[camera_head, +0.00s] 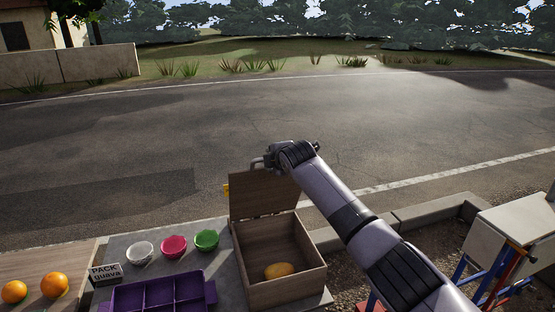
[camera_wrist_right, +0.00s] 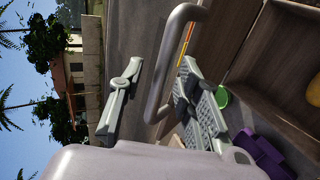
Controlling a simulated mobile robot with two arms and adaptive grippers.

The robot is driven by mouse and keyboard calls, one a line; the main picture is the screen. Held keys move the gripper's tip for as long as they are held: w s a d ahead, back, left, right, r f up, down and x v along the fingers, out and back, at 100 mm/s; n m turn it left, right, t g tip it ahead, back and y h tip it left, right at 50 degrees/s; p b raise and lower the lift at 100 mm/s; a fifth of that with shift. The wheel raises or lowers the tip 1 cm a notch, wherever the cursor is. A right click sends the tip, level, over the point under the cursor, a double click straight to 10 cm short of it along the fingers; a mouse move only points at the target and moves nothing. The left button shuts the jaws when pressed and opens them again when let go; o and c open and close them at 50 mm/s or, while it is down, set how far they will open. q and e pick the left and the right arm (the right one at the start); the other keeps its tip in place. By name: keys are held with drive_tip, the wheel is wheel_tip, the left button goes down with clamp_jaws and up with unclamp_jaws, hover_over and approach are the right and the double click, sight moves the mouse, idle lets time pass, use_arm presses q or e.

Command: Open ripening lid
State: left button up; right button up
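The wooden ripening box (camera_head: 288,291) stands on the counter with its lid (camera_head: 262,197) raised, roughly upright at the far side. A yellow-orange fruit (camera_head: 279,270) lies inside; part of it shows in the right wrist view (camera_wrist_right: 314,90). My right gripper (camera_head: 260,164) is at the top of the lid. In the right wrist view its two fingers (camera_wrist_right: 158,100) are apart, with the lid's grey bar handle (camera_wrist_right: 162,75) between them. The fingers do not look closed on the handle. My left gripper is not in view.
Left of the box are a purple divided tray (camera_head: 160,294), white (camera_head: 139,253), pink (camera_head: 173,246) and green (camera_head: 206,240) bowls, a "PACK guava" sign (camera_head: 106,274) and two oranges (camera_head: 54,285). A stand (camera_head: 515,225) is at the right.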

drive_tip(key=v, duration=1.1)
drive_tip(key=shift+s+d, duration=0.15)
drive_tip(key=shift+s, duration=0.2)
drive_tip(key=shift+r, duration=0.1)
